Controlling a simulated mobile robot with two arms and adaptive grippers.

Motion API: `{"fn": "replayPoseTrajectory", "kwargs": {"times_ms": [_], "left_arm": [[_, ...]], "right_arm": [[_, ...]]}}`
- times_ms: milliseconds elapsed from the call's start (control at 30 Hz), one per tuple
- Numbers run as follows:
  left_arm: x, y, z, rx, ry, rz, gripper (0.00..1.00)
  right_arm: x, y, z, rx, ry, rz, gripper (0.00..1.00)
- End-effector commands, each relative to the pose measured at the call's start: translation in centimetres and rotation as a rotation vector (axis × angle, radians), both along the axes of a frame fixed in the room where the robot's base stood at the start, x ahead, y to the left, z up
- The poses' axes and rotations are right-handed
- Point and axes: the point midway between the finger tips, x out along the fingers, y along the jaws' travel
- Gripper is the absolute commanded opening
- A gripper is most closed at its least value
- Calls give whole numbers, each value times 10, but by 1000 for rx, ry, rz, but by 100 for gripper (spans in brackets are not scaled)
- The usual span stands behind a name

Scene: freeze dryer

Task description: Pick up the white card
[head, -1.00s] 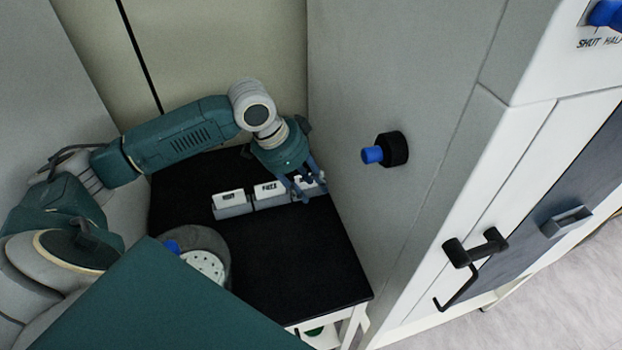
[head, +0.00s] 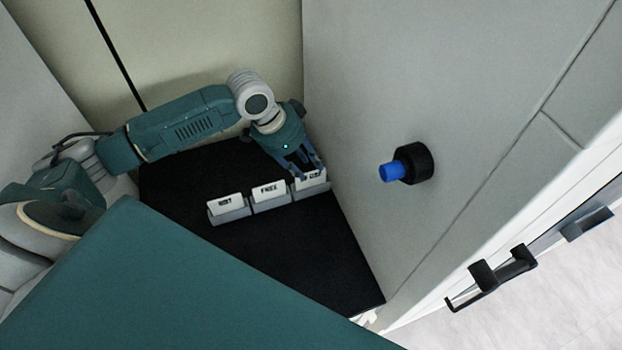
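Three white cards stand upright in small grey holders in a row on the black tabletop. The left card (head: 225,203) has a short dark label too small to read surely. The middle card (head: 269,191) seems to read "FREE". The right card (head: 309,182) is partly covered by my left gripper (head: 307,172), which points down at it from above. Its fingers are spread apart near the top of that card, and the card still sits in its holder (head: 314,190). Whether the fingers touch the card cannot be seen. My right gripper is out of view.
The black table (head: 290,250) is bare in front of the holders. A tall grey cabinet wall (head: 400,90) rises close to the right card, with a blue-and-black knob (head: 405,165). Black handles (head: 492,277) are at lower right. A wall is behind.

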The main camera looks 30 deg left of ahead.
Motion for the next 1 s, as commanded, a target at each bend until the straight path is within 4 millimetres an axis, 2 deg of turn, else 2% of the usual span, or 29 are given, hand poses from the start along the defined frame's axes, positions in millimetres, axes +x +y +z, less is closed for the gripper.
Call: {"fn": "replayPoseTrajectory", "kwargs": {"times_ms": [133,300,433,733,900,1000], "left_arm": [[2,-2,-9,0,3,1,33],[4,-7,-33,1,5,1,33],[10,-11,-49,1,1,0,33],[11,-12,-54,2,-1,0,33],[11,-11,-54,2,-1,0,0],[11,-12,-54,2,-1,0,0]], "right_arm": [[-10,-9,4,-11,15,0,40],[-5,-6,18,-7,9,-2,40],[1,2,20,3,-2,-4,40],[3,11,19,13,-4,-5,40],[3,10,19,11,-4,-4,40],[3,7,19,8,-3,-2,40]]}}
